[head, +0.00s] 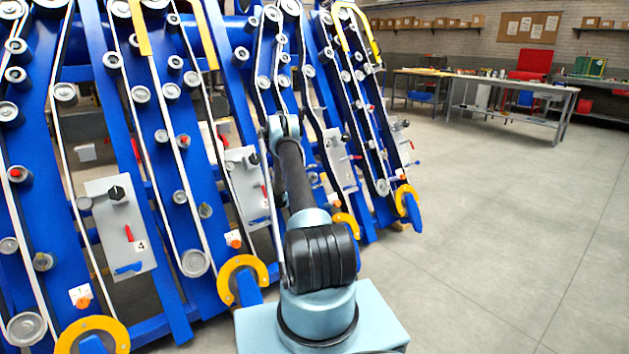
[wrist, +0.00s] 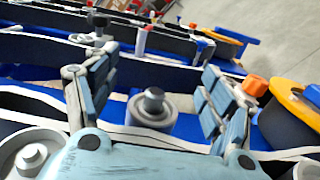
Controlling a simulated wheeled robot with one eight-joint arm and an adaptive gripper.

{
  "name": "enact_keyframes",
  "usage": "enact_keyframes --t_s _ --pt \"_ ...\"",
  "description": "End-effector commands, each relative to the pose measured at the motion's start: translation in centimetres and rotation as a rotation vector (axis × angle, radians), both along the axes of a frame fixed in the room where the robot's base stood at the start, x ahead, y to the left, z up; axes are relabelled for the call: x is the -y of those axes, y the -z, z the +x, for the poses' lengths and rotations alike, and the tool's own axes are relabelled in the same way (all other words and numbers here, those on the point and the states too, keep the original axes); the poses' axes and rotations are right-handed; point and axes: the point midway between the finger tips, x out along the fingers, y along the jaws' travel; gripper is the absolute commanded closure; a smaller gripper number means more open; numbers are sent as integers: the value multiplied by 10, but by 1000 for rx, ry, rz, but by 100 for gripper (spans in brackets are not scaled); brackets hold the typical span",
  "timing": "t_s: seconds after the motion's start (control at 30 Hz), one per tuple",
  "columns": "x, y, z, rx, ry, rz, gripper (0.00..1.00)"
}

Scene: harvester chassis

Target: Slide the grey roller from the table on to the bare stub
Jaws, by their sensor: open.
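In the wrist view my gripper (wrist: 157,65) is open, its two jointed fingers spread wide. A grey roller (wrist: 152,108) with a round end cap shows between and below the fingertips, on the blue chassis. The fingers look apart from it, and I cannot tell if it is the task's roller. In the head view my arm reaches to the chassis, and my gripper is not clearly seen there. The table (head: 515,85) stands far back at the right; no grey roller can be made out on it. I cannot tell which stub is the bare one.
The blue harvester chassis (head: 175,255) fills the left, with many grey rollers, white belts and yellow curved guards (head: 243,272). In the wrist view an orange knob (wrist: 256,86) and a yellow guard (wrist: 296,92) lie right of the right finger. The floor (head: 490,230) at right is clear.

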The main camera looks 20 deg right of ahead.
Motion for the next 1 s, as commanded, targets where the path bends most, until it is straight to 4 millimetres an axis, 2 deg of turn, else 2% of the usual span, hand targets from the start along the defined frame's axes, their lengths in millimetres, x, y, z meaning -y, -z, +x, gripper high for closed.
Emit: enact_keyframes --t_s 0.23,0.7,1.0 --pt "0 -10 0 0 0 0 25" --pt "0 -79 0 -1 -1 0 25" --pt "0 -98 1 -1 -1 0 25"
